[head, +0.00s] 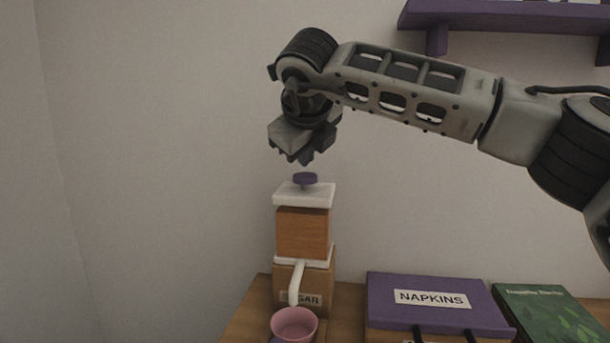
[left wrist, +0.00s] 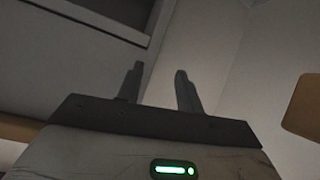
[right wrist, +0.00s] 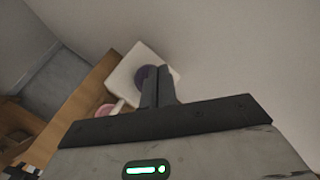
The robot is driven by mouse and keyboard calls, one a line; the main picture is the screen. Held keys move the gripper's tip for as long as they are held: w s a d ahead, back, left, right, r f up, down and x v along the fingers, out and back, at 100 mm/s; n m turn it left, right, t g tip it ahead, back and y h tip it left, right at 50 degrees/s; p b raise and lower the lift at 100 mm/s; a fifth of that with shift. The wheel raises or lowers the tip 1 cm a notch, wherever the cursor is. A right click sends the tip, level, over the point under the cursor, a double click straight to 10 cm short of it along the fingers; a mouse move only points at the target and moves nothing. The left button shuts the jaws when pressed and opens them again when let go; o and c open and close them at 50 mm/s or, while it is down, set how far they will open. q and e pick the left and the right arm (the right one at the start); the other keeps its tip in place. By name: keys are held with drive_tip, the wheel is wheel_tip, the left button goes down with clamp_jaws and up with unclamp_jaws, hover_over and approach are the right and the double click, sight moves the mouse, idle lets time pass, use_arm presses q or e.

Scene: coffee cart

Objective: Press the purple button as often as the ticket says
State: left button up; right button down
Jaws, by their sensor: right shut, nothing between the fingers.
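In the right wrist view the button (right wrist: 147,76) shows partly behind the closed fingers (right wrist: 158,88). A pink cup (head: 294,325) stands below the dispenser's white spout (head: 296,283). My left gripper (left wrist: 160,88) shows only in its own wrist view, fingers apart and nothing between them. I see no ticket.
A purple box labelled NAPKINS (head: 430,300) and a green book (head: 550,315) lie right of the dispenser on the wooden counter (head: 245,318). A purple shelf (head: 510,17) hangs on the wall at upper right. The space left of the dispenser is clear.

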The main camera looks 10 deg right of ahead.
sight(306, 177)
drive_tip(key=shift+f, duration=0.1)
idle(0.5)
drive_tip(key=shift+f+b, duration=0.35)
drive_tip(key=shift+b, duration=0.15)
drive_tip(key=shift+f+b, duration=0.8)
drive_tip(key=shift+f, duration=0.1)
idle(0.6)
drive_tip(key=shift+r, duration=0.35)
drive_tip(key=shift+r+p, duration=0.8)
drive_tip(key=shift+r, duration=0.1)
drive_tip(key=shift+r+p, duration=1.9)
drive_tip(key=shift+r, duration=0.7)
